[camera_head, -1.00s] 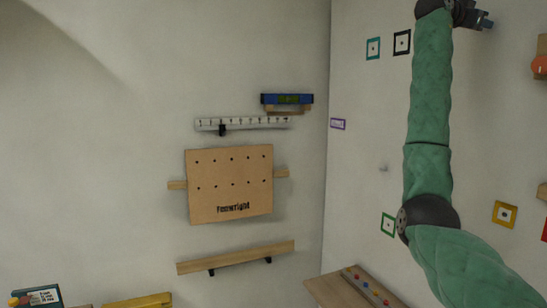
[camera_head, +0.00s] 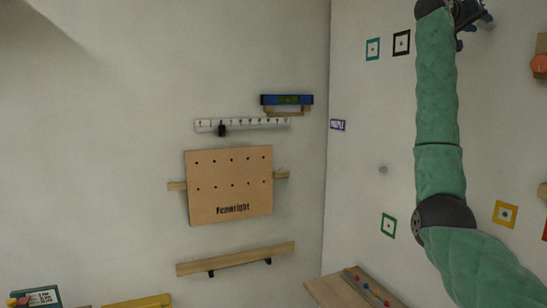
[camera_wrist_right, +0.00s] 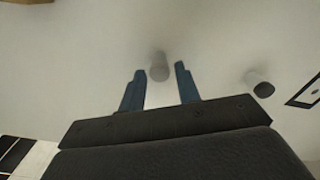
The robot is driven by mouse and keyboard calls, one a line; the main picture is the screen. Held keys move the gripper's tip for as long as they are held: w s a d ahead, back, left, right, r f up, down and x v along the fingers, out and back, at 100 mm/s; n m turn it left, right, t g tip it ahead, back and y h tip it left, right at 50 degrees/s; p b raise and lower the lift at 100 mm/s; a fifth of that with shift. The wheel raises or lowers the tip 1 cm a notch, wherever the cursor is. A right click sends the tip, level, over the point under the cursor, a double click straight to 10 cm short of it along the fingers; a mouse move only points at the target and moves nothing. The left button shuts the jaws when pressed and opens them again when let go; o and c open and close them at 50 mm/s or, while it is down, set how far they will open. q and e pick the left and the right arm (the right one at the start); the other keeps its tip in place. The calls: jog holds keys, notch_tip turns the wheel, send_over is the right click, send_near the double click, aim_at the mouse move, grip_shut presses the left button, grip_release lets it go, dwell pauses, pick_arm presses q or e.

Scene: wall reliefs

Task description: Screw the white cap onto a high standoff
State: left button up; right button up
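My right gripper (camera_head: 475,30) is high on the right wall, at the top of the head view. In the right wrist view its two blue fingers (camera_wrist_right: 160,85) are apart. A pale grey round stub (camera_wrist_right: 159,68) shows in the gap near the fingertips, with clear space on both sides. I cannot tell whether it is a bare standoff or the white cap. A second grey stub (camera_wrist_right: 262,87) with a darker end stands to the right. In the head view a small grey stub (camera_head: 383,169) sits lower on the right wall. My left gripper is out of view.
Coloured square frames, such as a black one (camera_head: 401,42) and a green one (camera_head: 388,225), mark the right wall. A wooden shelf (camera_head: 335,288) with coloured pegs is below. The left wall bears a perforated board (camera_head: 230,203), a hook rail (camera_head: 270,122) and a ledge (camera_head: 235,258).

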jog(key=n, duration=0.5)
jog(key=shift+a, duration=0.1)
grip_shut()
jog(key=m, duration=0.5)
dwell(0.3)
jog(key=m, duration=0.5)
dwell(0.4)
jog(key=m+p, duration=0.1)
jog(key=m, duration=0.4)
jog(key=shift+d, duration=0.2)
